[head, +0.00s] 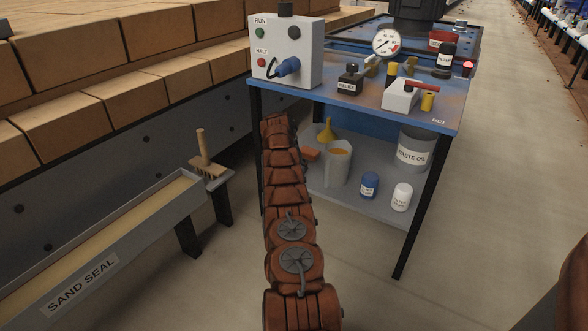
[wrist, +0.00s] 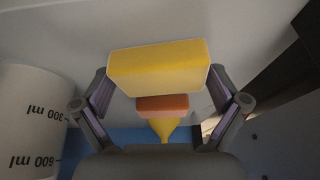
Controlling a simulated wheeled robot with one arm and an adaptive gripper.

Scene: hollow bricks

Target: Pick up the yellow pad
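The yellow pad (wrist: 158,70) is a thick rectangular block, in the upper middle of the wrist view. My gripper (wrist: 160,88) has its two fingers spread wide, one near each short end of the pad. I cannot tell whether the fingertips touch the pad. In the head view my arm reaches toward the cart's lower shelf, and my gripper and the pad are hidden there.
An orange block (wrist: 162,106) and a yellow funnel (wrist: 163,129) show beyond the pad; a white measuring jug (wrist: 32,105) stands left. On the cart (head: 362,209) are a blue bottle (head: 370,185), white bottle (head: 401,197) and waste oil bin (head: 414,150). A trough (head: 130,240) lies left.

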